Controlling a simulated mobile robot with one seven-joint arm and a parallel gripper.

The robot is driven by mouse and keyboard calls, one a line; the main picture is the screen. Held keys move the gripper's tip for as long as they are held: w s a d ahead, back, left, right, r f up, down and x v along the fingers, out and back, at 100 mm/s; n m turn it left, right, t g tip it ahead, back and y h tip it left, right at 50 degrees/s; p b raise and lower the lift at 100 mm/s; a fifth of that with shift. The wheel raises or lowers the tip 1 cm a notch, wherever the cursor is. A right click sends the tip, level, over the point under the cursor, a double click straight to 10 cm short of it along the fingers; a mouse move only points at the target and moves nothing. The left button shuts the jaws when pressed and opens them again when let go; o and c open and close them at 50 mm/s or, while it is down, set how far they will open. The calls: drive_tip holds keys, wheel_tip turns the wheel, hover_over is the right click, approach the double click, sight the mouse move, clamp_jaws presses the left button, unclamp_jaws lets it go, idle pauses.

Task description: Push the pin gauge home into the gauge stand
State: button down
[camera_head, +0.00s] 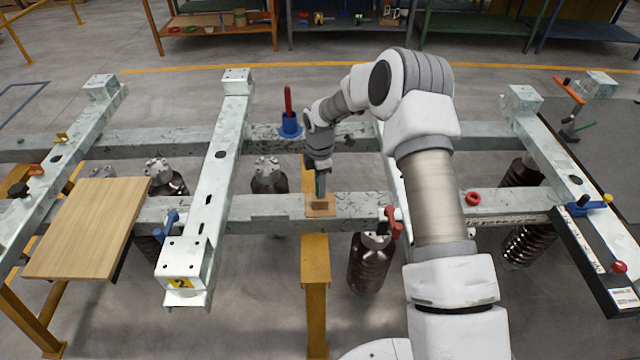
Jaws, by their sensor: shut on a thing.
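My gripper (320,178) points down over the near cross beam, left of centre. It is shut on a slim upright thing that I take for the pin gauge; the fingers hide most of it. Directly under the fingers, a small tan block (320,210) sits on the beam, which I take for the gauge stand. The gripped thing's lower end is at the block's top. It is too small to tell how deep it sits in the block.
A red-handled tool stands in a blue holder (290,128) on the far beam. A wooden board (85,228) lies at left. A red clamp (392,222) and a red ring (473,198) are right of the stand. Pale frame rails (215,185) run front to back.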

drive_tip(key=shift+f+b, duration=0.3)
drive_tip(key=shift+f, duration=0.2)
drive_tip(key=shift+c, duration=2.2)
unclamp_jaws()
wheel_tip(320, 180, up, 18)
drive_tip(key=p, duration=0.1)
drive_tip(key=shift+f, duration=0.25)
